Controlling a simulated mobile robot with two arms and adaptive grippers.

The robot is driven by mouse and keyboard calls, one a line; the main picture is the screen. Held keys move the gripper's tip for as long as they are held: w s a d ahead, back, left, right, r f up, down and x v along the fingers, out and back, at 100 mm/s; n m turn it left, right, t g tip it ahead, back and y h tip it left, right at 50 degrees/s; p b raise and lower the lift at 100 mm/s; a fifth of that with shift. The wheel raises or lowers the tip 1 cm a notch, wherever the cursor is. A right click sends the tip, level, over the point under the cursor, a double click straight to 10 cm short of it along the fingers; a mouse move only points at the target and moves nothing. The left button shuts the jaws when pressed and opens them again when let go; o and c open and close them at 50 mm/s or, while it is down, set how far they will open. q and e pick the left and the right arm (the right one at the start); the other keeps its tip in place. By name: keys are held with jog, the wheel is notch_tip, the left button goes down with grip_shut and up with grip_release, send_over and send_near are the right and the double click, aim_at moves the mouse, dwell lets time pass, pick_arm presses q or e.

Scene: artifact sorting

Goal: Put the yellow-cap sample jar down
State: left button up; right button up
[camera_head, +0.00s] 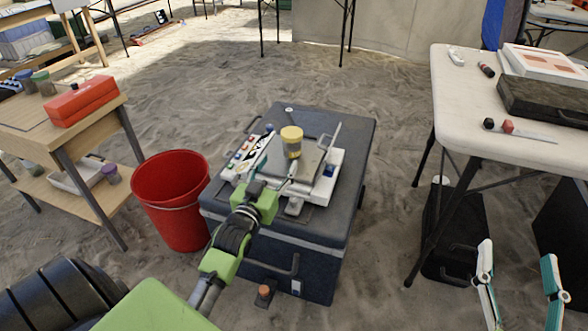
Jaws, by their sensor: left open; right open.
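The yellow-cap sample jar (292,141) is upright, with a clear body and a yellowish layer inside. It appears to stand on a grey flat surface (309,162) on top of the white kit, which lies on a large dark case (352,135). My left gripper (279,152) is open, its fingers close to the jar on the near side. I cannot tell whether a finger touches it. My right gripper (519,262) is open and empty at the lower right, away from the jar.
A red bucket (172,205) stands left of the dark case. A wooden table with a red box (82,101) is further left. A white table (455,92) at the right bears a dark case (545,100) and small tools. Sandy floor is open behind.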

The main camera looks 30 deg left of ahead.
pick_arm(q)
jog(key=s+d+r+m+t+h, duration=0.1)
jog(key=s+d+r+h, duration=0.3)
jog(key=d, duration=0.9)
jog(key=s+d+r+m+t+h, duration=0.1)
jog(key=s+d+r+m+h, duration=0.3)
jog(key=s+d+r, duration=0.3)
jog(key=d+r+h, duration=0.1)
jog(key=d+r, duration=0.2)
jog(key=d, duration=0.4)
jog(key=shift+s+d+m, duration=0.25)
jog(key=shift+s+m, duration=0.05)
